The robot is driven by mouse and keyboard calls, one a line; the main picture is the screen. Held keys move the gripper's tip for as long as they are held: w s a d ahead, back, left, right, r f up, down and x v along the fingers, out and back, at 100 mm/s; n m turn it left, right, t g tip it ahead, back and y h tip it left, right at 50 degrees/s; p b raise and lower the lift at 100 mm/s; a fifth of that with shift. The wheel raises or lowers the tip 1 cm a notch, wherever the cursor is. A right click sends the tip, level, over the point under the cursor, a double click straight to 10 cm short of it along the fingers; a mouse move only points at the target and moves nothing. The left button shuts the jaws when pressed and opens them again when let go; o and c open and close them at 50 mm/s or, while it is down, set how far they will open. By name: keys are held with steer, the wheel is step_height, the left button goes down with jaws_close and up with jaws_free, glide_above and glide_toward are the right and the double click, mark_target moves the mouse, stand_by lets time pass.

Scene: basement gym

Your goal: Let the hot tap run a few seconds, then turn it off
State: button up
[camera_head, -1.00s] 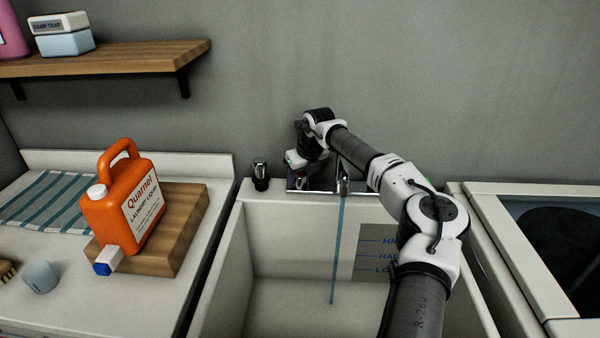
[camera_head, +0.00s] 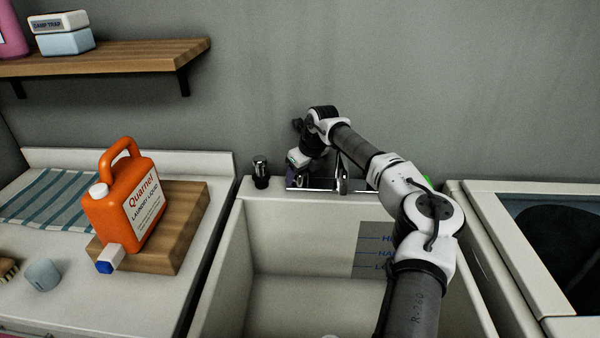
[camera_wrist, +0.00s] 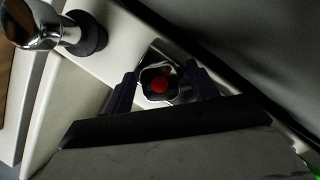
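The chrome tap (camera_head: 342,185) stands on the back rim of the white sink (camera_head: 232,235); my arm partly covers it. No water falls from its spout. The hot tap handle (camera_wrist: 160,84), chrome with a red dot, sits between the two dark fingers of my gripper (camera_wrist: 161,88) in the wrist view. The fingers flank it closely on both sides and look closed on it. In the head view my gripper (camera_head: 297,175) reaches down to the left end of the tap, and the handle is mostly hidden there.
A chrome fitting with a black base (camera_head: 260,172) stands left of the tap, close to my gripper. A wooden shelf (camera_head: 120,58) hangs above. A green thing (camera_head: 426,181) shows behind my arm.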

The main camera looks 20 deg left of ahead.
steer(key=shift+o, duration=0.6)
steer(key=b+v, duration=0.3)
steer(key=v, duration=1)
steer(key=shift+r, duration=0.4)
steer(key=shift+d, duration=0.1)
